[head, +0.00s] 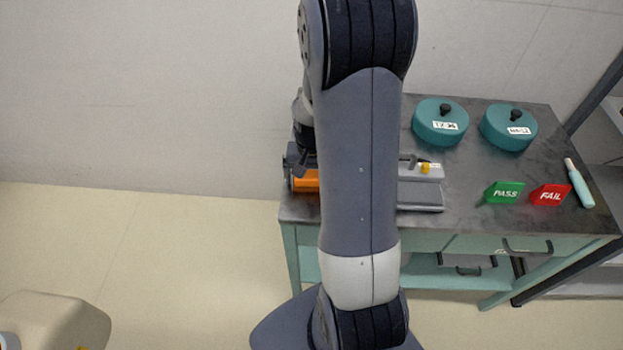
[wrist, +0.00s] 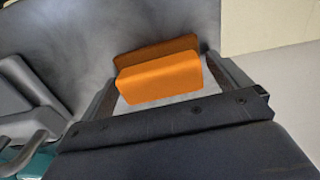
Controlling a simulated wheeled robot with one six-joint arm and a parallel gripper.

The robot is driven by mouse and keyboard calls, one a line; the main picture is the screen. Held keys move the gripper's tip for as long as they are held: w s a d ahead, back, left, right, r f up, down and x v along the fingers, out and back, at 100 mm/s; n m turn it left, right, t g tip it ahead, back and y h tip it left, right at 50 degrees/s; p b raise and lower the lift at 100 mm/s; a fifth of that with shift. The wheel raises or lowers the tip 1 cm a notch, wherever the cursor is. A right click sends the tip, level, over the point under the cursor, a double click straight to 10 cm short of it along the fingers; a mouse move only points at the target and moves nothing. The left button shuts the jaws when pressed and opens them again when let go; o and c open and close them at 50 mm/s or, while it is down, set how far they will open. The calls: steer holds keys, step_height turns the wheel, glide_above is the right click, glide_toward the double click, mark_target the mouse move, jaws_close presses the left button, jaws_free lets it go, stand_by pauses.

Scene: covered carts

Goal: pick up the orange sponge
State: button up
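The orange sponge (head: 306,181) lies near the left edge of the dark cart top in the head view, partly hidden by my arm. In the wrist view the sponge (wrist: 160,78) sits between the two spread fingers of my gripper (wrist: 164,70). A gap shows between the sponge and the right finger; the left finger is close to its left end. My gripper (head: 299,165) is low at the sponge in the head view, mostly hidden by the arm. I cannot tell how far down the fingers reach beside the sponge.
A grey device (head: 420,190) stands right of the sponge; part of it shows in the wrist view (wrist: 25,105). Two teal lidded pots (head: 438,128), (head: 507,133), a green PASS block (head: 503,193), a red FAIL block (head: 549,195) and a pale teal pen-like tool (head: 579,184) are farther right.

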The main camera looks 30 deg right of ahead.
mark_target(312, 175)
steer(key=c, duration=0.7)
step_height(312, 175, up, 10)
steer(key=shift+r, duration=0.1)
stand_by(0.3)
